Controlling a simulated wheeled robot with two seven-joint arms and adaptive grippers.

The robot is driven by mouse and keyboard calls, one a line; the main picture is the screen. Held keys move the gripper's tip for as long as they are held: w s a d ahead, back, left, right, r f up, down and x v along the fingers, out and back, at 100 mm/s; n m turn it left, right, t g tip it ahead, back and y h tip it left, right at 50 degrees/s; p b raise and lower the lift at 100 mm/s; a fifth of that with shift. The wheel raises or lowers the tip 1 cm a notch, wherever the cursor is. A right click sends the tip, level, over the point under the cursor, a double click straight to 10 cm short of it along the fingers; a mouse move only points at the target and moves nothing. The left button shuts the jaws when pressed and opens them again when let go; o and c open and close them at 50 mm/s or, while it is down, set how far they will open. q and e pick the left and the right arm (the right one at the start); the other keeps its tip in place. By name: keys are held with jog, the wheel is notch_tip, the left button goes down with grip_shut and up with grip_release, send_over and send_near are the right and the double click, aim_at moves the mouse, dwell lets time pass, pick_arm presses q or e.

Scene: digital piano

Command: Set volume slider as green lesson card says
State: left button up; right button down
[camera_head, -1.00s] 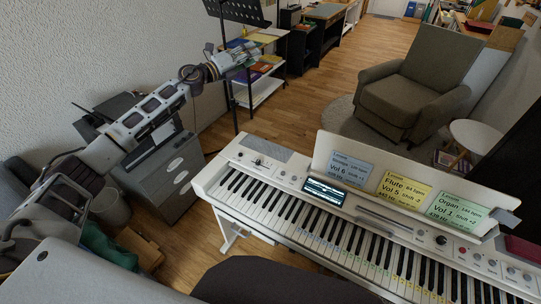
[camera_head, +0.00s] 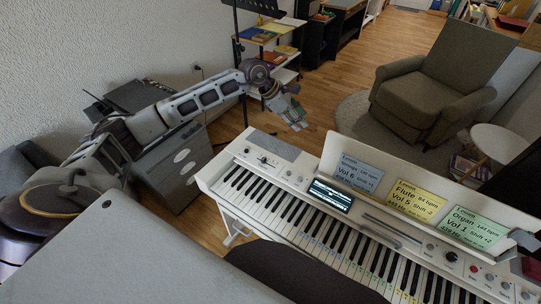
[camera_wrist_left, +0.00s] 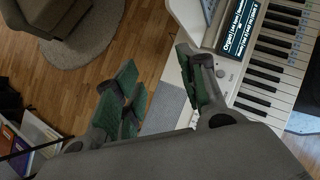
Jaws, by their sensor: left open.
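The green lesson card (camera_head: 474,226) stands rightmost on the piano's music rest and reads Organ, Vol 1, Shift +2. The white digital piano (camera_head: 228,181) has a small slider with a dark knob (camera_head: 264,160), apparently the volume slider, on its left panel; its setting is too small to read. My left gripper (camera_head: 297,118) is open and empty, above and beyond the piano's back left edge, apart from the slider. In the left wrist view its green-padded fingers (camera_wrist_left: 158,80) are spread, with the piano beyond the right finger. My right gripper is not in view.
A blue-grey card (camera_head: 357,173) reading Vol 6 and a yellow Flute card (camera_head: 416,196) reading Vol 5 stand beside the green one. A lit display (camera_head: 331,194) sits left of them. A dark music stand (camera_head: 257,7) rises behind my arm.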

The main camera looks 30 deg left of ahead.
pick_arm(q)
jog(key=s+a+f+m+g+y, duration=0.2)
jog(key=s+a+f+m+y, duration=0.15)
jog(key=a, duration=0.25)
jog(key=m+g+y, duration=0.2)
jog(key=m+y, duration=0.1)
send_over(264, 159)
jog(key=shift+f, duration=0.5)
jog(key=shift+f, duration=0.1)
jog(key=shift+f+p, duration=0.4)
jog(key=shift+f, duration=6.4)
jog(key=shift+c, duration=0.3)
